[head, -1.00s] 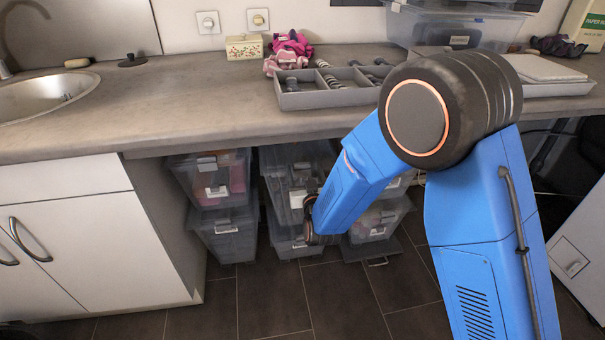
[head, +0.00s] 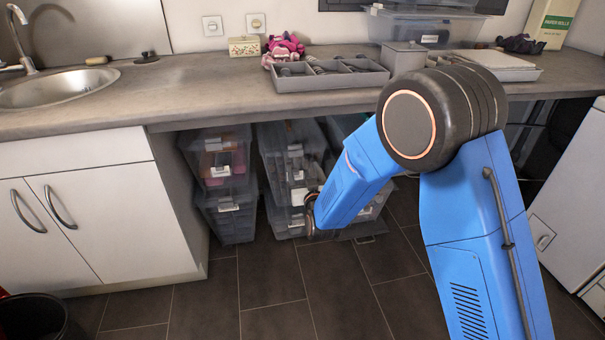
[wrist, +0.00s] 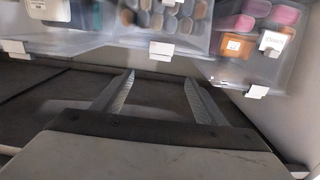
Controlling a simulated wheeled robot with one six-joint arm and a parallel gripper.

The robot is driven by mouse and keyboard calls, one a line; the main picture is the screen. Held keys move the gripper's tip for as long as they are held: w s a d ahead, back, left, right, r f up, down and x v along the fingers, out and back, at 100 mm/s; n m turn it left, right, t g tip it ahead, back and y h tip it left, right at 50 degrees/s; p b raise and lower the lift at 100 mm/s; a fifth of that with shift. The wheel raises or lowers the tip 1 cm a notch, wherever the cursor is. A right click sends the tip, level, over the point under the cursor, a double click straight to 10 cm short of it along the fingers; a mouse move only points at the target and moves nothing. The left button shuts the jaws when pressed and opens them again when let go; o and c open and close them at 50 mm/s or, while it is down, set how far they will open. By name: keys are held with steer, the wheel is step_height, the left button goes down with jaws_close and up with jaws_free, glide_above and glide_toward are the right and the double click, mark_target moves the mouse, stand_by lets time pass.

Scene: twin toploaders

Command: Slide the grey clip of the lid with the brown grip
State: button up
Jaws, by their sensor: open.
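I cannot make out a lid with a brown grip or its grey clip in either view. My gripper (wrist: 159,78) shows in the wrist view with its two fingers spread and nothing between them. Clear storage boxes with pale clips stand beyond the fingertips, apart from them. In the head view the gripper end is low in front of the boxes under the counter, mostly hidden by my blue arm. A white appliance (head: 566,205) is at the right edge, its top cut off or out of view.
A black bin (head: 32,318) is at lower left. The tiled floor (head: 270,290) is clear.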

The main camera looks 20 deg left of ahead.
steer(key=shift+s+d, duration=0.15)
steer(key=shift+s, duration=0.05)
stand_by(0.4)
steer(key=d+r+m+g+h, duration=0.15)
steer(key=d+r, duration=0.45)
steer(key=d, duration=0.6)
steer(key=d+r+m+g+h, duration=0.1)
steer(key=d+r+g+h, duration=0.1)
steer(key=d+r, duration=0.75)
steer(key=s+d+g+h, duration=0.1)
steer(key=s+d, duration=0.6)
steer(key=d, duration=0.3)
steer(key=s+d+g+h, duration=0.2)
steer(key=s+d, duration=0.4)
steer(key=d, duration=0.4)
steer(key=s+d+m+g+h, duration=0.1)
steer(key=s+d, duration=0.4)
steer(key=s, duration=0.4)
steer(key=s+d+f+m+g, duration=0.1)
steer(key=s+d, duration=0.4)
steer(key=s, duration=0.4)
steer(key=s+d+m+g+h, duration=0.1)
steer(key=s+d+g, duration=0.1)
steer(key=s+d, duration=0.3)
steer(key=s, duration=0.3)
steer(key=shift+s+d+f+m+h, duration=0.25)
steer(key=shift+s+f+m+h, duration=0.1)
steer(key=shift+s, duration=0.05)
